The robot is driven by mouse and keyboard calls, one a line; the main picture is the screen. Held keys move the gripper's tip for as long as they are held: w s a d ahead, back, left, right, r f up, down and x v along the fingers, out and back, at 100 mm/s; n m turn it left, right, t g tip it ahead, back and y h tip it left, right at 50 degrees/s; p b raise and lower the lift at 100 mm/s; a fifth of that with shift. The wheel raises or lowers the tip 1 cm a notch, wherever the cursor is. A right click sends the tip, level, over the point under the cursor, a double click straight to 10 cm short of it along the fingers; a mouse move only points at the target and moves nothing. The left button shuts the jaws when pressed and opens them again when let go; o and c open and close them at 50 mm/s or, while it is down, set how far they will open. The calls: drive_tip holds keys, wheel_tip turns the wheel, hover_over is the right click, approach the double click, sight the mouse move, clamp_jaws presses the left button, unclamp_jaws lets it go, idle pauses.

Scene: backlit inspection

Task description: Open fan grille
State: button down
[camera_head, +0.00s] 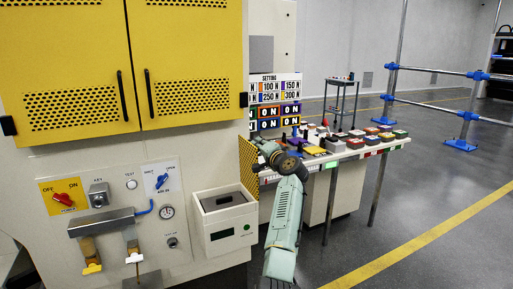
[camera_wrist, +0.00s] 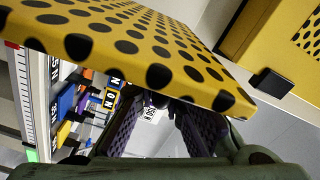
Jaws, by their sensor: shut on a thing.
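The fan grille is a yellow perforated panel (camera_head: 247,168) at the right side of the machine cabinet, seen nearly edge-on in the head view. My gripper (camera_head: 262,147) is at the grille's upper right edge in the head view. In the wrist view my gripper's dark ribbed fingers (camera_wrist: 160,105) reach up to the grille's edge and are shut on it. The exact contact is hidden behind the grille's edge.
A worktable (camera_head: 345,153) with several coloured boxes stands right of the grille, close to my arm. A white box (camera_head: 224,222) sticks out from the cabinet below left. Yellow cabinet doors (camera_head: 190,65) are above left. Open floor (camera_head: 440,195) lies to the right.

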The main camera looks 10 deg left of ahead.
drive_tip(key=shift+w+d+r, duration=0.1)
drive_tip(key=shift+w+d, duration=0.25)
drive_tip(key=shift+d, duration=0.35)
drive_tip(key=c, duration=1.8)
unclamp_jaws()
drive_tip(key=shift+w+f, duration=0.1)
drive_tip(key=shift+f, duration=0.1)
drive_tip(key=shift+c, duration=0.2)
drive_tip(key=shift+o, duration=0.8)
drive_tip(key=shift+a, duration=0.1)
drive_tip(key=v, duration=1.2)
